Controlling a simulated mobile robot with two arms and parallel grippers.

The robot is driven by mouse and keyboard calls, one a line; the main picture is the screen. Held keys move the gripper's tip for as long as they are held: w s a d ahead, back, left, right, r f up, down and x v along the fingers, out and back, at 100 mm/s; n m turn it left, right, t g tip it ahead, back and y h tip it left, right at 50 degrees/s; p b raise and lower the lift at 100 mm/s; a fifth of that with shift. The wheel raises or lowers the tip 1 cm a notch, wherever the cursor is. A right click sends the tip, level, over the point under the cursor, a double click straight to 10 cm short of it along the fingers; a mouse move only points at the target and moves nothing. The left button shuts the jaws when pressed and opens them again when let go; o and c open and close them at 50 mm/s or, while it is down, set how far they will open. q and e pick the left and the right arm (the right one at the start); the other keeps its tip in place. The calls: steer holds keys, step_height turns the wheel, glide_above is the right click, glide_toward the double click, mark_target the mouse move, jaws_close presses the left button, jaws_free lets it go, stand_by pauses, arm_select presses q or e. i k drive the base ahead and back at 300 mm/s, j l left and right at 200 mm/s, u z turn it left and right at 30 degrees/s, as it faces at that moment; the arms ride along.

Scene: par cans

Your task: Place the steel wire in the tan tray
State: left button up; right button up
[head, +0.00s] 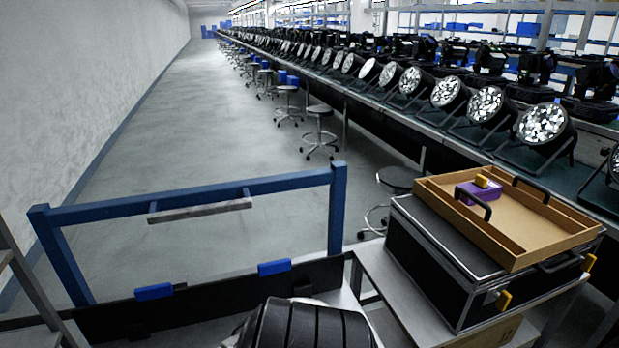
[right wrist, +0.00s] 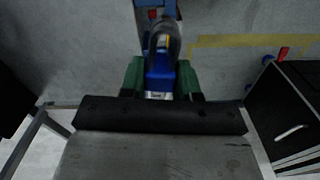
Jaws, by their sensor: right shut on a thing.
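The tan tray (head: 535,235) lies on top of a black case at the right of the head view. A purple and yellow thing (head: 478,190) is in its left part; the rest of its floor looks bare. In the right wrist view my right gripper (right wrist: 161,76) has green fingers, shut on a blue thing (right wrist: 159,84) with a dark rounded part above it. I cannot tell whether this is the steel wire, and I see no other wire. My left gripper is in neither view.
The black case (head: 430,260) with metal edges stands on a light table. A blue frame (head: 200,203) stands at the left. A long bench of par cans (head: 485,104) runs into the distance, with stools beside it. The tray has two black handles standing up.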

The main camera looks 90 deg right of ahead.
mark_target(536, 238)
steer(key=k+z, duration=0.1)
steer(key=z, duration=0.4)
steer(key=k+l+z, duration=0.1)
steer(key=z, duration=0.4)
steer(key=k+l+z, duration=0.25)
steer(key=k+l, duration=0.15)
steer(key=l, duration=0.2)
steer(key=k+l+z, duration=0.3)
steer(key=l, duration=0.35)
steer(key=k+l+z, duration=0.1)
steer(key=k+l, duration=0.15)
steer(key=k+l+z, duration=0.15)
steer(key=l, duration=0.3)
